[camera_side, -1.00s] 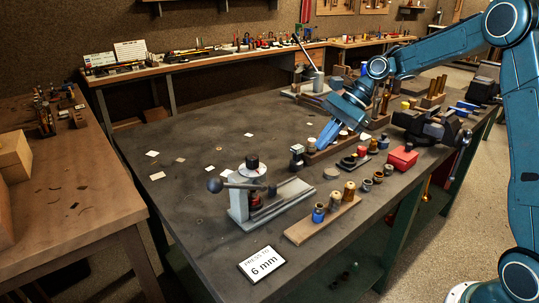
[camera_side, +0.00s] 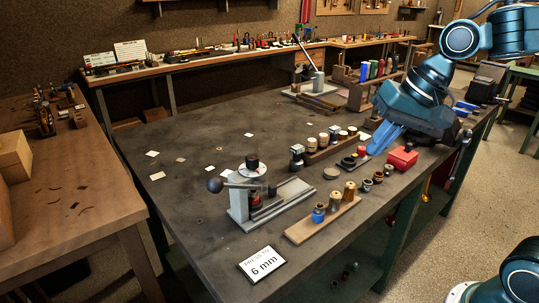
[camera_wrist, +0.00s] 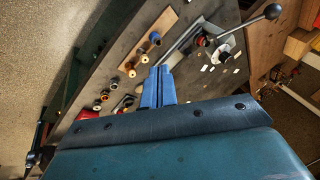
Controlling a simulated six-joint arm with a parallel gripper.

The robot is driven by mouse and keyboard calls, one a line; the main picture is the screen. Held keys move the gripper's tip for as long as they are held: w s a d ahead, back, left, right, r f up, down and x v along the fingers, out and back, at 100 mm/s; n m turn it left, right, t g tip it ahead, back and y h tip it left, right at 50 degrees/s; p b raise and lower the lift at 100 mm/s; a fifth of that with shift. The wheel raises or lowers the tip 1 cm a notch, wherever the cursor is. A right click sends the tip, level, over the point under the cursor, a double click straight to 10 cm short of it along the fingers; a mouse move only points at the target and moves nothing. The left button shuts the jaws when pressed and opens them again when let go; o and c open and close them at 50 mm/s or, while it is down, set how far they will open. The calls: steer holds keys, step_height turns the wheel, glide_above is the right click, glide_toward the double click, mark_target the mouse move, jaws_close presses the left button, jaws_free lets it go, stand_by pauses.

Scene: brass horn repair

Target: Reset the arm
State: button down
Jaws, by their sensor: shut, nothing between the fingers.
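My gripper (camera_side: 378,146) is blue, shut and empty. In the side view it hangs tilted over the right part of the dark workbench (camera_side: 200,130), close to a red box (camera_side: 403,157). In the wrist view my gripper (camera_wrist: 159,72) shows as two blue fingers pressed together above the bench. I cannot tell its exact height over the bench.
A lever press (camera_side: 252,190) stands mid-bench, with a wooden strip of small parts (camera_side: 322,220) and a "6 mm" card (camera_side: 261,264) in front. A dark vise (camera_side: 460,132) is partly hidden behind my arm. The bench's left part is mostly clear.

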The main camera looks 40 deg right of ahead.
steer(key=s+d+f+n+t+h, duration=0.1)
steer(key=s+d+f+n+h, duration=0.1)
steer(key=s+n, duration=0.4)
steer(key=shift+s, duration=2.75)
